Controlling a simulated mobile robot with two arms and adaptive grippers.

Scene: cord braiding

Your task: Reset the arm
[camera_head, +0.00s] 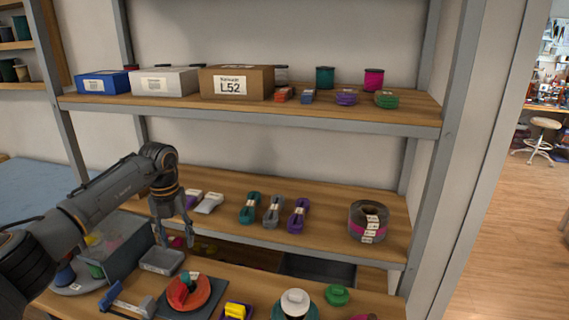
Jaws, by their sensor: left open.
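My left arm comes in from the left, and its left gripper (175,236) hangs down in front of the shelf unit, above the lower work surface. Its jaws are open, with nothing seen between them. The gripper is near a grey tray (162,261) on the lower surface. The wrist covers part of the middle shelf. My right gripper is not in view.
The middle shelf holds teal, grey and purple cord bundles (299,214) and a ring-shaped roll (368,221). Boxes (236,82) and spools stand on the upper shelf. Below are a red disc (189,292), a white-topped spool (295,303) and a bin (130,246). Open floor lies right.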

